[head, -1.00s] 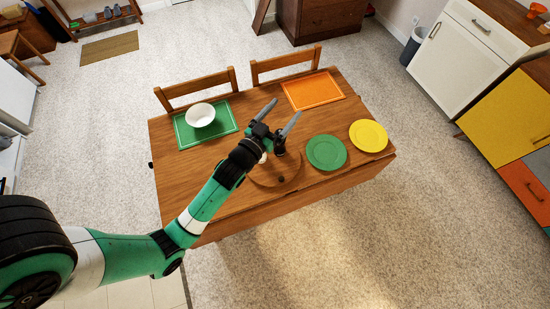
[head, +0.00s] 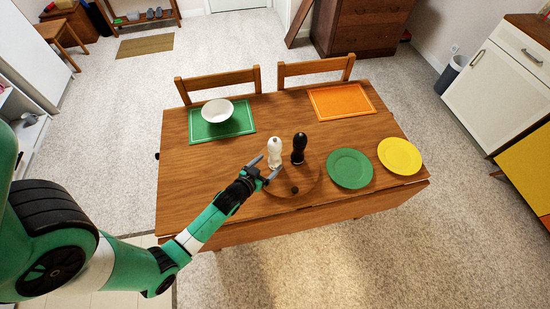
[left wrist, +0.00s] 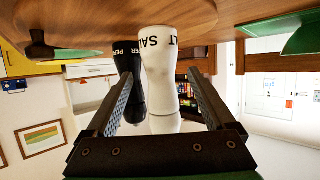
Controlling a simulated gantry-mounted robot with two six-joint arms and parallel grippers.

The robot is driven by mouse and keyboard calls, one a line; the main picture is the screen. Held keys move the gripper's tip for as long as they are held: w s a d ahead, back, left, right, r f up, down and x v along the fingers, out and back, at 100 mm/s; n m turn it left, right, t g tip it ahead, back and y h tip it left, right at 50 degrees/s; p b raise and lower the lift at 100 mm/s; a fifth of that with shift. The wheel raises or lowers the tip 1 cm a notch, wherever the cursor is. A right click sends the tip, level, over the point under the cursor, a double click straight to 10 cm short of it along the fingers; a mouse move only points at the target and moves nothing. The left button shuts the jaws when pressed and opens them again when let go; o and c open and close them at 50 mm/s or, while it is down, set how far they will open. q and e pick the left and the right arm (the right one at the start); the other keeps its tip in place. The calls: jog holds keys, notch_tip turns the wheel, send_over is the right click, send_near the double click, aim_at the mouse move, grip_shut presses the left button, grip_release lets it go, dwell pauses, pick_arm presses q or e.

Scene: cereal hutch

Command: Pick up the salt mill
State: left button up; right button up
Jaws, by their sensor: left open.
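The white salt mill (head: 274,152) stands upright on the round wooden tray (head: 304,193) on the table. The black pepper mill (head: 298,149) stands just to its right. My left gripper (head: 267,167) is open and low at the near side of the salt mill, its fingers pointing at it. In the left wrist view, which is upside down, the salt mill (left wrist: 160,62) with its lettering shows between the open fingers, with no visible grip on it. The pepper mill (left wrist: 128,70) is partly hidden behind it. My right gripper is not in view.
Green (head: 350,168) and yellow (head: 400,155) plates lie to the right. An orange placemat (head: 341,101) is at the back.

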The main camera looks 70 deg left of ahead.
aim_at(272, 161)
pick_arm(q)
jog(key=b+x, duration=0.1)
jog(key=x, duration=0.4)
jog(key=shift+w+a+b, duration=0.1)
jog(key=shift+b, duration=0.25)
grip_shut()
